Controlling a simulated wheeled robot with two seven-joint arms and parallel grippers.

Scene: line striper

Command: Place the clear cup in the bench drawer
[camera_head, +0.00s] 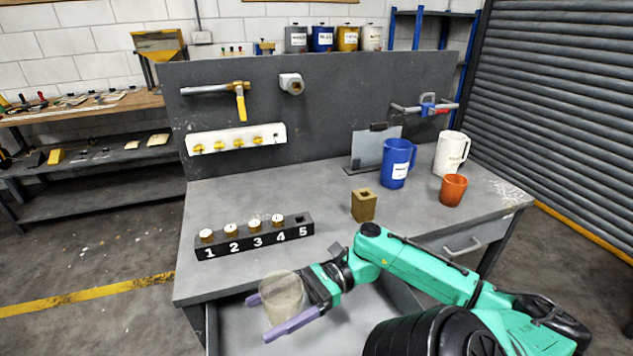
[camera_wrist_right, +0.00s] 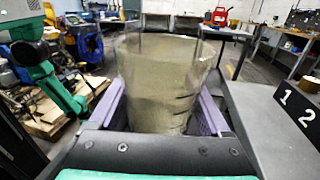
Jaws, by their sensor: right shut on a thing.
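The clear cup (camera_head: 283,296) is see-through and upright in the head view. My right gripper (camera_head: 275,312), with purple fingers, is shut on it. In the right wrist view the cup (camera_wrist_right: 165,85) stands between the two purple fingers of the same gripper (camera_wrist_right: 165,110). The bench drawer (camera_head: 345,325) is pulled out below the bench front, and its grey floor shows. In the head view the cup is over the drawer's left part, near the bench's front edge. I cannot tell whether its base touches the drawer floor. My left gripper is not in the head view.
The grey bench (camera_head: 330,205) holds a numbered block (camera_head: 255,240) with several capped pieces, a brass block (camera_head: 364,205), a blue mug (camera_head: 397,163), an orange cup (camera_head: 453,190) and a white mug (camera_head: 451,152). A shut drawer (camera_head: 462,246) is at the right.

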